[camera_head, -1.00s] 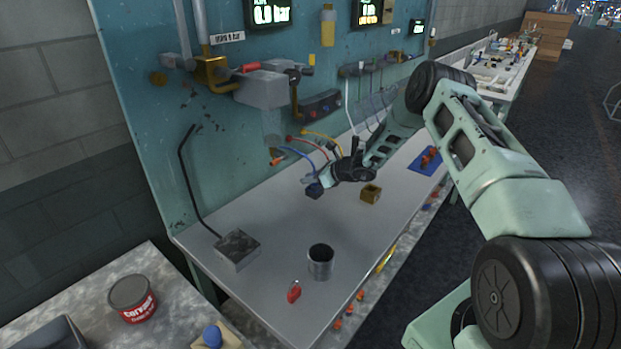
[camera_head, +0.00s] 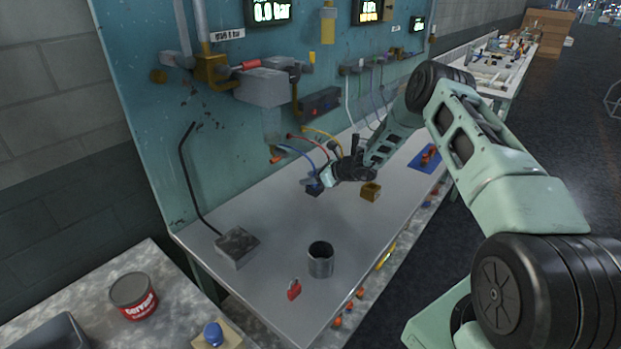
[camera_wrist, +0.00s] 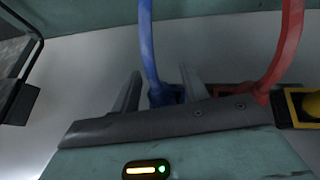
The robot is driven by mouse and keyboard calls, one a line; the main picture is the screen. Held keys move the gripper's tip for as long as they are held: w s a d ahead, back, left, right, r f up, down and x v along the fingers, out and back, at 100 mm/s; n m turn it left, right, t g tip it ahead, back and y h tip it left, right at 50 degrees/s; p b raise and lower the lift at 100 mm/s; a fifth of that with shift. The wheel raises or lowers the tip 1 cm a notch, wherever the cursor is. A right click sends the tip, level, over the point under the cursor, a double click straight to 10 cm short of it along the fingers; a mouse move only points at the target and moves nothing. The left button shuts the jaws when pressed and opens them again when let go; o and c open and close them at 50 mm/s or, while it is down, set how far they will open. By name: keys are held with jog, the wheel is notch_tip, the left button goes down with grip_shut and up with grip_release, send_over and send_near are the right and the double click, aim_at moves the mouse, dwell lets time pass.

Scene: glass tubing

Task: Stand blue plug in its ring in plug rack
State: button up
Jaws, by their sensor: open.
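In the wrist view the blue plug (camera_wrist: 165,97) sits at the end of a blue hose (camera_wrist: 147,45), between the two fingers of my gripper (camera_wrist: 160,90). The fingers are open, with a visible gap on the left; the plug's lower part is hidden behind my gripper's body. In the head view my gripper (camera_head: 325,177) is low over the bench, by a small dark-blue block (camera_head: 314,189). The blue plug's seating in its ring cannot be made out.
On the bench (camera_head: 270,273) stand a brass block (camera_head: 371,191), a grey metal cup (camera_head: 320,260), a red padlock-like item (camera_head: 294,289) and a grey box with a bent rod (camera_head: 237,247). The panel (camera_head: 160,150) rises behind. The front middle of the bench is mostly clear.

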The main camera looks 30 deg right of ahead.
jog(key=b+v, duration=0.3)
jog(key=v, duration=0.9)
jog(key=s+a+r+n+g+y, duration=0.1)
jog(key=s+a+r+n+g, duration=0.15)
jog(key=a, duration=0.45)
jog(key=s+a+r+n+g+y, duration=0.1)
jog(key=a+r+n, duration=0.1)
jog(key=a+n, duration=0.35)
jog(key=s+a+r+n+g+y, duration=0.1)
jog(key=a+r+n+g, duration=0.15)
jog(key=a, duration=0.65)
jog(key=s+a+r+n+g+h, duration=0.1)
jog(key=s+a+r+n+g, duration=0.3)
jog(key=s+a+n, duration=0.55)
jog(key=s+a+r+n+h, duration=0.2)
jog(key=s+n, duration=0.6)
jog(key=s, duration=0.5)
jog(key=s+a+r+n+h, duration=0.2)
jog(key=s+n+h, duration=0.3)
jog(key=s+n, duration=0.4)
jog(key=shift+s+a+n+h, duration=0.3)
jog(key=shift+s+a, duration=0.3)
jog(key=shift+s, duration=1.95)
jog(key=shift+r, duration=0.15)
